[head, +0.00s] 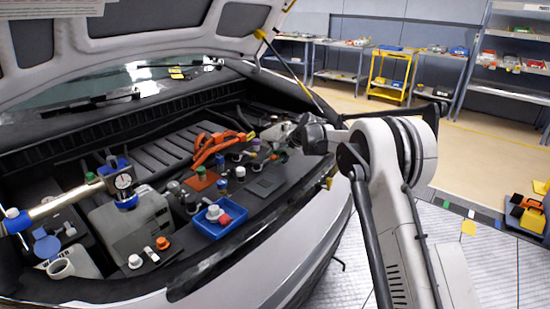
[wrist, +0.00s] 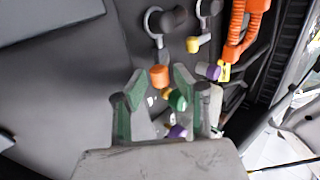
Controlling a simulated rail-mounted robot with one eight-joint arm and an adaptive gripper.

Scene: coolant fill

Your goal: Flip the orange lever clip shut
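In the wrist view my gripper (wrist: 161,74) has its two green-lined fingers spread apart with a clear gap. A small orange piece (wrist: 159,78) shows between the fingertips, and I cannot tell if it is the lever clip or whether it is touched. A green piece (wrist: 176,100) and a purple piece (wrist: 178,131) lie between the fingers, partly hidden. In the head view my gripper (head: 284,134) is small and low over the right part of the engine bay. No lever clip can be clearly made out there, nor whether it is open or shut.
Orange cables (head: 212,148) lie left of my gripper in the head view. They also show at the wrist view's upper right (wrist: 238,30). A blue tray (head: 213,231) and several coloured caps sit nearer. The raised hood (head: 150,45) hangs above; its prop rod (head: 290,68) stands behind.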

